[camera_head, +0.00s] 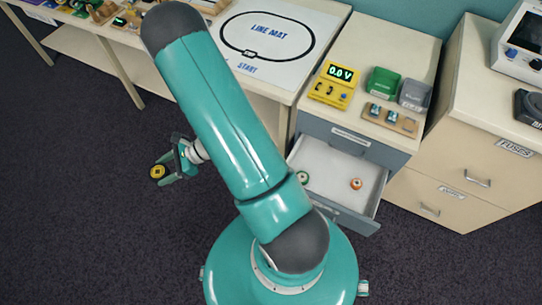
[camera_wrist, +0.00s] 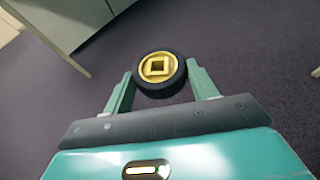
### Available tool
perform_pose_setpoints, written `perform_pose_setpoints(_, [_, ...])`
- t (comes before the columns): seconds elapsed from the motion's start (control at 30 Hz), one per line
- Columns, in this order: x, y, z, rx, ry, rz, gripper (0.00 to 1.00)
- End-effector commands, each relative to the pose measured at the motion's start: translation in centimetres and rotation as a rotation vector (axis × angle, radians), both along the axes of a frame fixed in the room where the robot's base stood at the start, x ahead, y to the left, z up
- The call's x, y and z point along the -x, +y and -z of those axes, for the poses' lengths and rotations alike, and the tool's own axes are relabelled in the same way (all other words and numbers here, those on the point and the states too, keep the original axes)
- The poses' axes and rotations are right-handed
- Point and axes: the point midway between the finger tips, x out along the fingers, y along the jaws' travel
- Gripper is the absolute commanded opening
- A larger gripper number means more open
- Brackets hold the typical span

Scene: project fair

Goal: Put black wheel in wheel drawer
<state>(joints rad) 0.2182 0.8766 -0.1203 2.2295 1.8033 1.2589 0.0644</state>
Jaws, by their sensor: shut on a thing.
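The black wheel (camera_wrist: 160,72) has a yellow hub with a square hole. My gripper (camera_wrist: 160,85) is shut on it, one finger on each side, in the wrist view. In the head view my gripper (camera_head: 174,166) holds the wheel (camera_head: 158,172) out over the dark floor, left of the drawers. An open drawer (camera_head: 335,164) juts from the grey cabinet below the table top. It holds a green wheel (camera_head: 303,177) and an orange wheel (camera_head: 356,184). The drawer is to the right of my gripper, beyond my arm. The drawer's label is not readable.
A yellow meter (camera_head: 334,85), a green bin (camera_head: 382,81), a grey bin (camera_head: 414,94) and a small wooden board (camera_head: 389,119) stand on the cabinet top. A cream cabinet labelled FUSES (camera_head: 462,150) is at right. The line mat (camera_head: 270,42) table is behind. Floor at left is clear.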

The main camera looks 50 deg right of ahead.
Motion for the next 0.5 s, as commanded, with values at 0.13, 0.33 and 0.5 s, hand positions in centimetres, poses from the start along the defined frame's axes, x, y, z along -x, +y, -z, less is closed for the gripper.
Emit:
perform_pose_setpoints(0.13, [3.1, 0.1, 1.9, 0.001, -0.001, -0.257, 0.36])
perform_pose_setpoints(0.33, [8.4, -1.3, 4.4, 0.001, 0.001, -0.623, 0.36])
perform_pose_setpoints(0.5, [13.2, -4.5, 6.3, 0.002, 0.0, -0.944, 0.36])
